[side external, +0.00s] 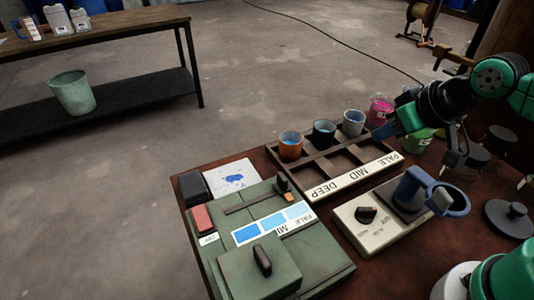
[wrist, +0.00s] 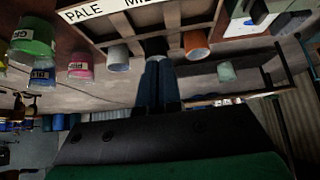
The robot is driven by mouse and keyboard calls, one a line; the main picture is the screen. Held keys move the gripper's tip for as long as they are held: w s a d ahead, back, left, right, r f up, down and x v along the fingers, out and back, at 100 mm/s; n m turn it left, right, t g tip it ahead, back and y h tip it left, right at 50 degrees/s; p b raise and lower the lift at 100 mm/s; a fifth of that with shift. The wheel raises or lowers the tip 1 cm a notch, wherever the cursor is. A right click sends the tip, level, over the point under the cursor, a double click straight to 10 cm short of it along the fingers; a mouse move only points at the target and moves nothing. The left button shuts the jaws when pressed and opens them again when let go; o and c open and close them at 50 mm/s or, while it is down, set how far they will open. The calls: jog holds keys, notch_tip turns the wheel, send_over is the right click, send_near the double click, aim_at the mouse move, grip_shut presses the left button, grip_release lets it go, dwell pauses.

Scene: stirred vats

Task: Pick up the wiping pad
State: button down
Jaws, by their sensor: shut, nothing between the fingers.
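A dark, flat block (side external: 193,187) that looks like the wiping pad lies at the left edge of the brown table, beside a white card with a blue stain (side external: 232,178). I cannot be sure of it, since a red block (side external: 203,217) sits just in front of it on the green device. My gripper (side external: 379,132) is at the right, by the pink pot and the rack of cups, well away from the dark block. In the wrist view its two blue-grey fingers (wrist: 157,62) are together with nothing between them.
The rack (side external: 310,187) holds an orange, a black and a grey cup between my gripper and the dark block. A pink pot (side external: 380,107) stands behind my gripper.

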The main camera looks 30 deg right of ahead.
grip_release()
jog(key=w+a+r+n+g+y, duration=0.2)
jog(key=w+a+r+n, duration=0.1)
jog(key=w+a+n, duration=0.3)
jog(key=n+g+y, duration=0.2)
jog(key=n+g, duration=0.3)
jog(key=n, duration=0.7)
send_over(194, 183)
jog(key=d, duration=0.2)
notch_tip(194, 183, down, 11)
jog(key=shift+f, duration=0.1)
jog(key=shift+y, duration=0.3)
jog(key=x, duration=0.4)
jog(key=shift+a+f, duration=0.2)
jog(key=shift+f, duration=0.45)
